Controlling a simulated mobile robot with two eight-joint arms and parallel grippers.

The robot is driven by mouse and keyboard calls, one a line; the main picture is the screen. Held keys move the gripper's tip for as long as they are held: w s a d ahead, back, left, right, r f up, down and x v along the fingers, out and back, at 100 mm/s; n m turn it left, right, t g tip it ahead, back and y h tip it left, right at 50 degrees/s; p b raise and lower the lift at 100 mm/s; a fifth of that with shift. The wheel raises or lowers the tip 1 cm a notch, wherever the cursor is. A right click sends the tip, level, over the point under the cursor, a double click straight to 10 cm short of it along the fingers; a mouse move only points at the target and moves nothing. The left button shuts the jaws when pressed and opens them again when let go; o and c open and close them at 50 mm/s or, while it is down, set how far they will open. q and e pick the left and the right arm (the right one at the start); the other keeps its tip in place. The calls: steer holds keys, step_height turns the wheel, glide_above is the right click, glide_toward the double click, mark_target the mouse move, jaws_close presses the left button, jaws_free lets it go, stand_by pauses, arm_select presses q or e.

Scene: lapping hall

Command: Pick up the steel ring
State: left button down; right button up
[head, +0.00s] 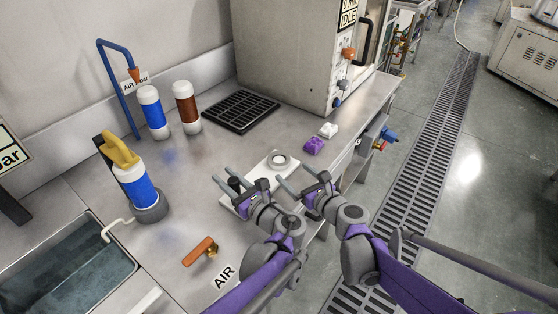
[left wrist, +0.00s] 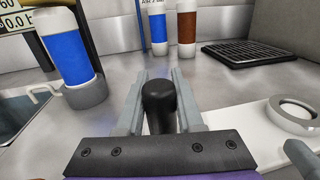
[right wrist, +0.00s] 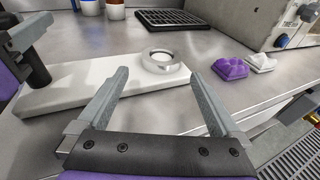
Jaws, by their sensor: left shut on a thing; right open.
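The steel ring (head: 279,166) lies flat on a white board (head: 258,177) on the steel bench. In the right wrist view the ring (right wrist: 162,70) sits just beyond the fingertips, near the board's right end. My right gripper (head: 295,174) is open and empty, its fingers pointing toward the ring without touching it. My left gripper (head: 221,174) is shut on a black knob (left wrist: 158,100) at the board's left end. The left wrist view shows the knob upright between the fingers; its base is hidden. The ring (left wrist: 288,124) also shows there at the right.
Behind are a black grid tray (head: 240,111), bottles (head: 153,112) and a grey machine (head: 290,55).

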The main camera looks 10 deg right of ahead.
mark_target(285, 165)
steer(key=x, duration=0.7)
steer(key=shift+w+f, duration=0.25)
steer(key=shift+w, duration=0.1)
steer(key=shift+d, duration=0.1)
steer(key=shift+c, duration=0.3)
steer(key=c, duration=1.4)
